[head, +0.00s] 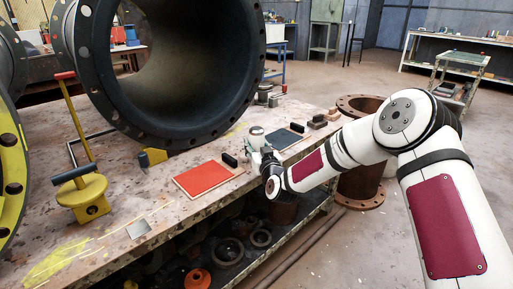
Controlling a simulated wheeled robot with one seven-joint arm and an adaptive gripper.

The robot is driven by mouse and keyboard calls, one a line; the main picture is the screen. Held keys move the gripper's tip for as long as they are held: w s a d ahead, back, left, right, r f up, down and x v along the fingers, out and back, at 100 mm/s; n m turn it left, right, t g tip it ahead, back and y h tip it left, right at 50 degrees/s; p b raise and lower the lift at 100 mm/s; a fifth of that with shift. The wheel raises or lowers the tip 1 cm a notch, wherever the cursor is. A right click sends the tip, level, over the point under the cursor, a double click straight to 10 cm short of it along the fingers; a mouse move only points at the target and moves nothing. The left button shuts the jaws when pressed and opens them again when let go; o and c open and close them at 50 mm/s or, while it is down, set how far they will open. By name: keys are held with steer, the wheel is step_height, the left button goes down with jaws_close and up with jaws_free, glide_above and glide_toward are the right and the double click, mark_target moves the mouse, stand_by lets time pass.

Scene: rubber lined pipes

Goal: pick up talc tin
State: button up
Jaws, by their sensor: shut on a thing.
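The talc tin appears to be a small pale grey cylinder (257,135) near the front right part of the workbench, in the head view. My gripper (258,148) is at the tin and shut on it, with the arm reaching in from the right. The fingers hide the lower part of the tin. I cannot tell whether its base touches the bench top.
A red pad (208,179) lies left of my gripper and a dark pad (284,138) right of it. A large black-lined pipe (168,140) stands behind. A yellow tool (83,195) stands at left. A rusty flanged pipe (360,185) stands beside the bench.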

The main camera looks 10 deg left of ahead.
steer(key=r, duration=0.1)
steer(key=r+p, duration=0.1)
steer(key=shift+s+a+r, duration=0.15)
steer(key=shift+s+r, duration=0.15)
steer(key=s+a+r+p, duration=0.1)
steer(key=s+a+p, duration=0.15)
steer(key=s, duration=1.25)
steer(key=shift+r+p, duration=2.15)
steer(key=shift+r, duration=0.9)
steer(key=w+a+p, duration=0.4)
steer(key=a+p, duration=0.2)
steer(key=a, duration=0.1)
steer(key=shift+a, duration=0.1)
